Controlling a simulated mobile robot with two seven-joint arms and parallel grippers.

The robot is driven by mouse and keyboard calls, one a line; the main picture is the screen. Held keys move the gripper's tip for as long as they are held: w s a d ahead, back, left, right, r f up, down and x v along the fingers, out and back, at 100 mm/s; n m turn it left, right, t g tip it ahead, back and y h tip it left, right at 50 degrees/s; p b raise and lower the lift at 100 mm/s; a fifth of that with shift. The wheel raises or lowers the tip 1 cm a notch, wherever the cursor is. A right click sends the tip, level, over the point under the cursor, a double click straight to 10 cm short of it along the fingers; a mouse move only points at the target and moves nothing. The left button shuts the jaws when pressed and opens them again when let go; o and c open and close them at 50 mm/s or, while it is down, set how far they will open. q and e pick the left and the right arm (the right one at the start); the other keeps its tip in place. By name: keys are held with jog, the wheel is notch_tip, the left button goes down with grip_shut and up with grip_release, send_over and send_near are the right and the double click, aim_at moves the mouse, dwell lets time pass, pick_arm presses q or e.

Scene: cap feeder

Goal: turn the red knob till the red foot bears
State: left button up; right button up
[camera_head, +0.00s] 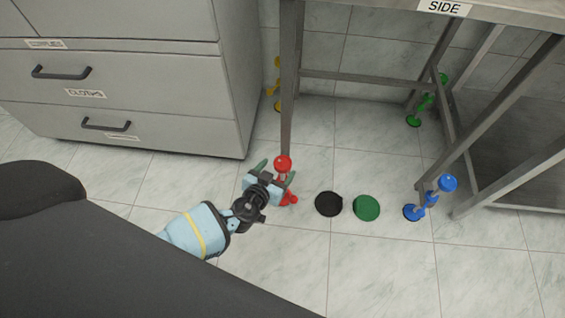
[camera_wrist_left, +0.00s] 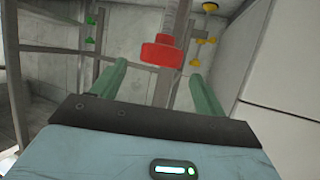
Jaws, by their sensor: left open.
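The red knob (camera_head: 283,163) is at the lower end of the table's near left leg (camera_head: 289,90). The red foot (camera_head: 291,199) is below it, partly hidden by my gripper; whether it touches the floor I cannot tell. My left gripper (camera_head: 276,172) is low at that leg, open, with its green fingers spread around the knob's place. In the left wrist view the red knob (camera_wrist_left: 162,52) shows between and just beyond the fingertips (camera_wrist_left: 158,71). I see no contact with it. My right gripper is not in view.
A grey drawer cabinet (camera_head: 120,90) stands to the left of the leg. A black disc (camera_head: 328,204) and a green disc (camera_head: 366,208) lie on the tiles to the right. Other legs have blue (camera_head: 447,183), green (camera_head: 441,79) and yellow (camera_head: 278,62) knobs. The front floor is clear.

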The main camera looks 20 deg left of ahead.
aim_at(281, 164)
pick_arm(q)
jog(key=shift+b+x, duration=0.6)
jog(key=shift+x, duration=1.7)
jog(key=c, duration=1)
jog(key=shift+o, duration=0.2)
jog(key=shift+a, duration=0.1)
